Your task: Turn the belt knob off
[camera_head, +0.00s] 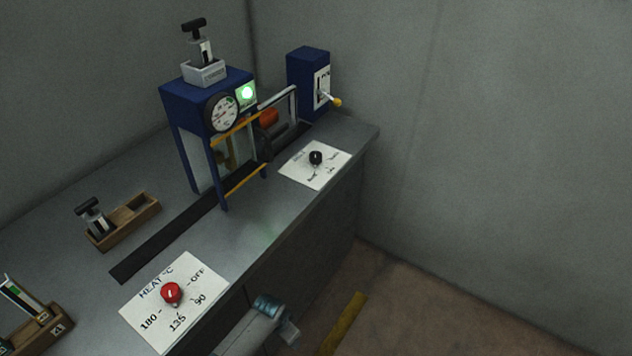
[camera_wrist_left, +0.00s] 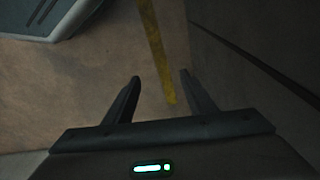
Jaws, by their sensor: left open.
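A black knob (camera_head: 316,157) stands on a white label plate (camera_head: 330,173) toward the right end of the counter, near its front edge. The small lettering around it is hard to read, and I cannot tell which label it points to. My left gripper (camera_wrist_left: 160,76) is open and empty in the left wrist view, pointing down over the floor, with a yellow floor stripe beyond its fingers. In the head view, one of my arm links shows low in front of the counter, and no fingers can be made out there. My right gripper does not show.
A red knob (camera_head: 171,292) sits on a heat plate (camera_head: 203,271) at the front left. A blue machine (camera_head: 181,104) with gauge and green light straddles a dark belt (camera_head: 150,254). A blue lever box (camera_head: 305,82) and wooden trays (camera_head: 137,218) stand on the counter (camera_head: 240,240).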

